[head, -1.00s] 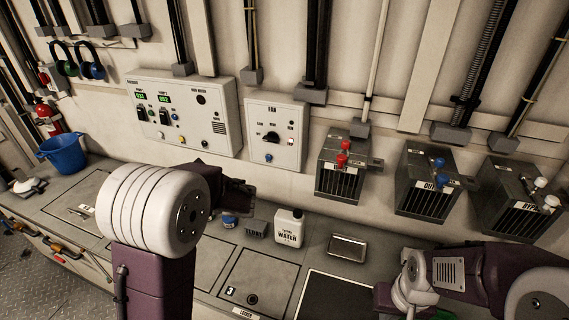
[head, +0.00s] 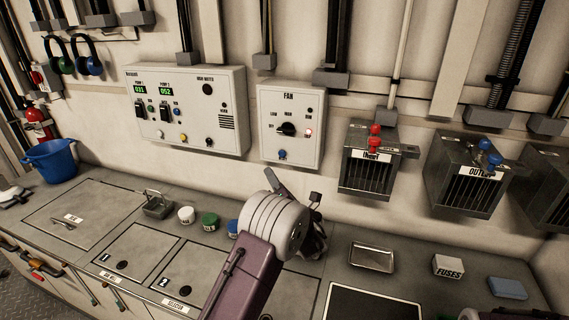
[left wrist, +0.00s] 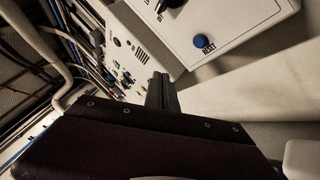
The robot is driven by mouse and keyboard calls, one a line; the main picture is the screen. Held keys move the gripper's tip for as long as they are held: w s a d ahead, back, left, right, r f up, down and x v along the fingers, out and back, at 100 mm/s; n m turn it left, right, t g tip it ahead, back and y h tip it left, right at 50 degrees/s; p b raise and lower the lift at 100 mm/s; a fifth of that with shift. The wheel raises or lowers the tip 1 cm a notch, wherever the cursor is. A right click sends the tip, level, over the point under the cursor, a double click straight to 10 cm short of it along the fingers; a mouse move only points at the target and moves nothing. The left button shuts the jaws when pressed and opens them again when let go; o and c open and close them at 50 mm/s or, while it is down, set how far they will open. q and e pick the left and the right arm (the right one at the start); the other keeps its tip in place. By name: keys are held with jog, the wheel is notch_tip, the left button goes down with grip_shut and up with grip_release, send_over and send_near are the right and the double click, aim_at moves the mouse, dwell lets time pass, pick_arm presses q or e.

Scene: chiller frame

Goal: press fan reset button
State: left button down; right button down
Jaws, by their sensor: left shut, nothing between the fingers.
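The fan box (head: 291,93) is a pale panel on the wall with a black knob (head: 287,129). Its blue reset button (head: 282,154) is at the bottom of the panel. The left wrist view shows the same blue button (left wrist: 200,40), with the word RESET under it. My left gripper (head: 271,173) is shut and empty, just below the fan box and partly hidden by my wrist. In the left wrist view, the shut fingers (left wrist: 161,88) are below and left of the button, apart from it in the picture. My right gripper is out of view.
A larger control panel (head: 222,82) hangs left of the fan box. Metal boxes with red levers (head: 375,141) and blue levers (head: 490,152) are to the right. On the counter are small jars (head: 209,219), a metal tray (head: 372,257) and a fuses box (head: 447,266).

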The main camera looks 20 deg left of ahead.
aim_at(282, 154)
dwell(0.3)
pick_arm(q)
jog(key=shift+w+a, duration=0.15)
jog(key=shift+w, duration=2.05)
jog(key=shift+w+a, duration=0.15)
jog(key=shift+w, duration=2.05)
jog(key=shift+w, duration=0.4)
jog(key=shift+w, duration=0.45)
jog(key=shift+s, duration=0.85)
